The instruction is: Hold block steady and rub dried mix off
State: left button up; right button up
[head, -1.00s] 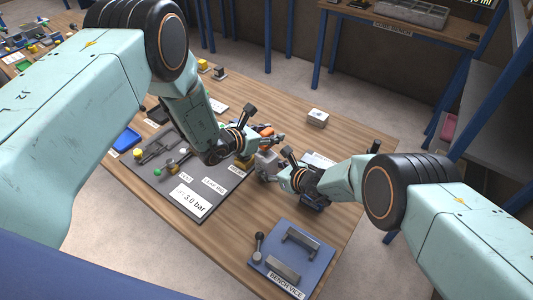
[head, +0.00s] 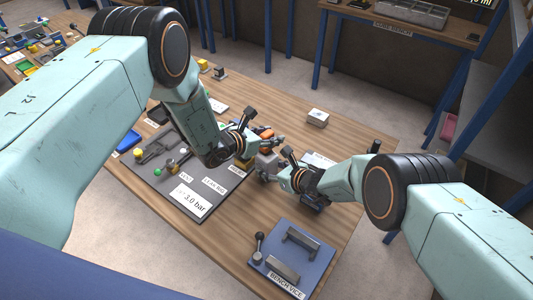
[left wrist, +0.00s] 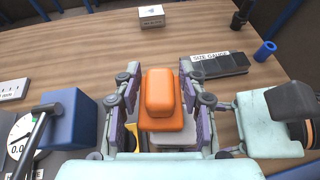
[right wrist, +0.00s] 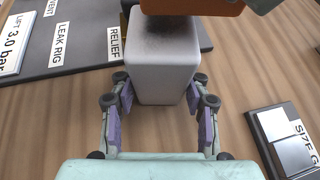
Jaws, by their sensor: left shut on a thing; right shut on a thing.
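A grey block (right wrist: 165,65) with rounded edges is between the fingers of my right gripper (right wrist: 163,112), which is shut on it. The block (head: 266,161) also shows in the head view, above the wooden bench. My left gripper (left wrist: 160,112) is shut on an orange rubbing tool (left wrist: 162,95) with a raised grip. The tool is right over the block; its orange edge shows at the top of the right wrist view (right wrist: 195,6). The block's upper part looks darker there; I cannot tell dried mix from shadow. The contact face is hidden.
A dark leak rig board (head: 190,185) lies to the left, with labels, fittings and a blue gauge box (left wrist: 68,118). A size gauge (left wrist: 213,67) lies to the right. A blue bench vice plate (head: 292,258) is at the front. A small white box (head: 317,118) stands behind.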

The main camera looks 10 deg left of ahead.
aim_at(265, 150)
pick_arm(q)
jog(key=shift+f, duration=0.65)
jog(key=shift+s+r, duration=0.15)
jog(key=shift+s, duration=2.05)
jog(key=shift+f, duration=0.2)
jog(key=shift+w, duration=2.15)
pick_arm(e)
jog(key=shift+a, duration=0.1)
pick_arm(q)
jog(key=shift+r, duration=0.1)
